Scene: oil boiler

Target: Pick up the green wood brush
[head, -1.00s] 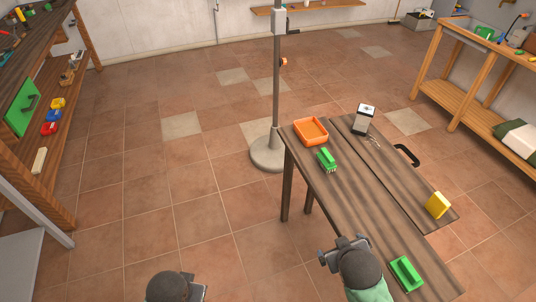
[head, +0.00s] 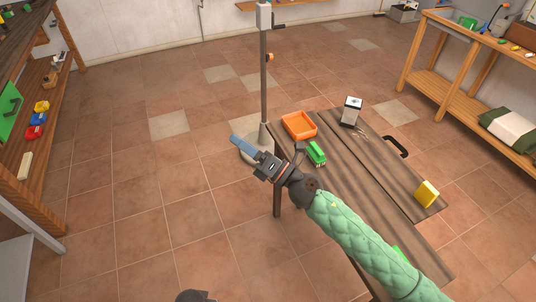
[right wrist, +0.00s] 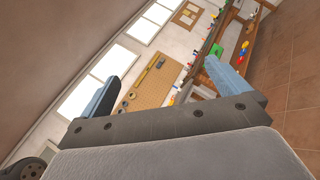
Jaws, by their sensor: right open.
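A green brush (head: 316,153) with pale bristles lies on the brown wooden table (head: 350,185), just below and right of the orange tray. My right gripper (head: 244,144) is up and left of the brush in the head view, beyond the table's left edge, and points left. It is open and empty, apart from the brush; its two blue-grey fingers stand wide apart in the right wrist view (right wrist: 163,75). The brush is not visible in the right wrist view. My left gripper is not visible.
An orange tray (head: 299,125), a grey-and-white device (head: 351,111) and a yellow block (head: 427,193) are on the table. A metal pole (head: 264,75) stands behind its left corner. Shelving stands left, a wooden bench (head: 480,70) right. Tiled floor is clear at left.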

